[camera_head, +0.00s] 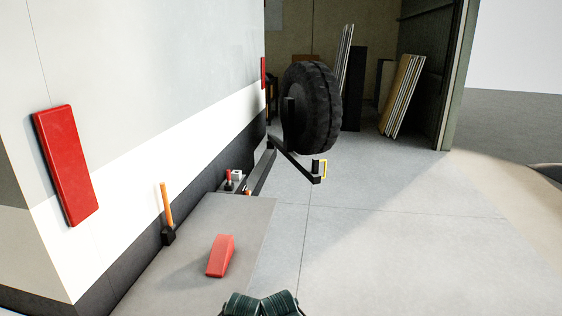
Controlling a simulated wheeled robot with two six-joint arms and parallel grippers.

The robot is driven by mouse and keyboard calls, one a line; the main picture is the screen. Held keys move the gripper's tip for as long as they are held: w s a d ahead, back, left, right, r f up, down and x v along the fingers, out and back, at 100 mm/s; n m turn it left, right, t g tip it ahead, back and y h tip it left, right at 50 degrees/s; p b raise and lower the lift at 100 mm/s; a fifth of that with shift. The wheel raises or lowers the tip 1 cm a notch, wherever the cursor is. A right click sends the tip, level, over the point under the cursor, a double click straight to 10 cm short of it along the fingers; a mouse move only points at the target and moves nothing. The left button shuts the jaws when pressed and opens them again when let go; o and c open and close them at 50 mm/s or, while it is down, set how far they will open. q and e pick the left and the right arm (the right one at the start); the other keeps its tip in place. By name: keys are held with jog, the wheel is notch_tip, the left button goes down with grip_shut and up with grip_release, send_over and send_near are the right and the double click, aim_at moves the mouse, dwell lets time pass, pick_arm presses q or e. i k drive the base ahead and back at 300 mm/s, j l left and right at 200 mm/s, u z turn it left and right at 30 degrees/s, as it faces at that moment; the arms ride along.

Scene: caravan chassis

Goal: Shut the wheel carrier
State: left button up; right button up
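The wheel carrier (293,162) is a dark bar that stands swung out from the far end of the caravan (170,70). A black spare tyre (318,110) stands upright on it. A dark beam (262,170) runs along near the caravan's lower edge, beside the bar's inner end. The carrier's hinge is too small to make out.
A grey bench top (240,220) along the caravan holds a red wedge (220,256) and an orange-handled hammer (167,210). Small items (234,180) sit near its far end. Panels (402,95) lean in the garage behind. The floor right of the carrier is clear.

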aim_at(310, 100)
jog(key=i+l+z, duration=0.65)
jog(key=z, duration=0.2)
jog(key=i+l+z, duration=0.15)
jog(key=i+z, duration=0.45)
jog(key=i, duration=1.05)
jog(key=i+l+u, duration=0.1)
jog(key=i+u, duration=0.15)
jog(key=i, duration=0.25)
jog(key=i+l+u, duration=0.25)
jog(key=i, duration=0.25)
jog(key=i+l+u, duration=0.2)
jog(key=i, duration=0.25)
jog(key=i+l+u, duration=0.3)
jog(key=u, duration=0.2)
jog(key=i+l+u, duration=0.65)
jog(key=l+u, duration=0.3)
jog(key=i+l+u, duration=0.15)
jog(key=l, duration=0.25)
jog(key=l+u, duration=0.15)
jog(key=l, duration=0.25)
